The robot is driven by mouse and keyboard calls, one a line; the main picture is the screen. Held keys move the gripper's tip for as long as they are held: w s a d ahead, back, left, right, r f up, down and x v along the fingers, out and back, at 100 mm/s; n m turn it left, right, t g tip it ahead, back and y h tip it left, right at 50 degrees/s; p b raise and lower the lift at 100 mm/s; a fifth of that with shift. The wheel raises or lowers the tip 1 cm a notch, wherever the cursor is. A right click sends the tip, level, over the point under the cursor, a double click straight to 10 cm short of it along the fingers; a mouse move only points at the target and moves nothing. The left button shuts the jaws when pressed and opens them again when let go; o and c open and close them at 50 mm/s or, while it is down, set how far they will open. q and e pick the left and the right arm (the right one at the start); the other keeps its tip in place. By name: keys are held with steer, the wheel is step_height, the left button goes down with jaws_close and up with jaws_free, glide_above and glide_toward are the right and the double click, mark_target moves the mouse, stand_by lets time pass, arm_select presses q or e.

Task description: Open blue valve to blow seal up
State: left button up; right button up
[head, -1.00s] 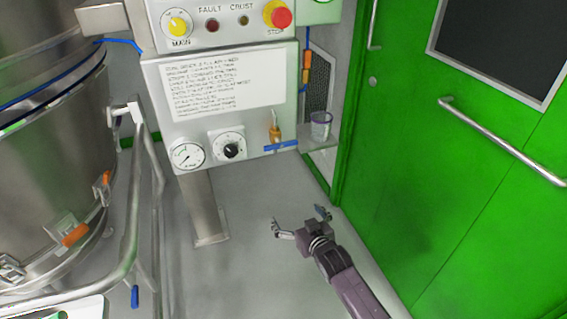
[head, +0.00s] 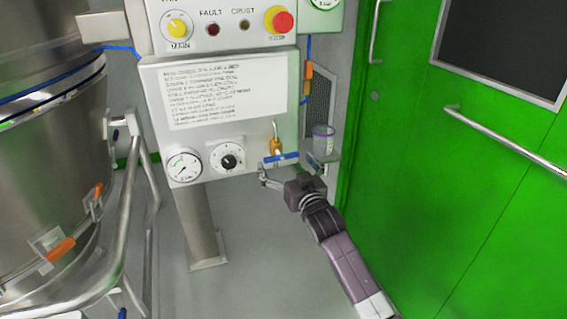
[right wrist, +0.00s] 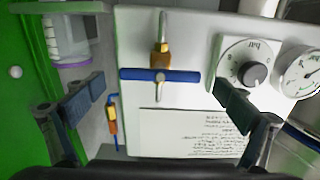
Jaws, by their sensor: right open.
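The blue valve handle (head: 281,158) is a bar lying across a brass fitting (head: 276,145) at the lower right of the white control panel. In the right wrist view the blue handle (right wrist: 142,75) lies level across the upper middle of the picture. My right gripper (head: 289,175) is just below the handle in the head view. In the wrist view its open fingers (right wrist: 158,105) stand apart on either side, with nothing between them touching the handle. My left gripper is not in view.
The panel carries a pressure gauge (head: 183,167), a black knob (head: 229,161), a text sheet (head: 213,92) and a red stop button (head: 283,20). A clear cup (head: 323,140) stands on a small shelf right of the valve. A steel vessel (head: 45,150) stands left, green doors right.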

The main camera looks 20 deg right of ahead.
steer(key=shift+w, duration=0.7)
steer(key=shift+c, duration=0.6)
steer(key=c, duration=1)
steer(key=shift+c, duration=0.2)
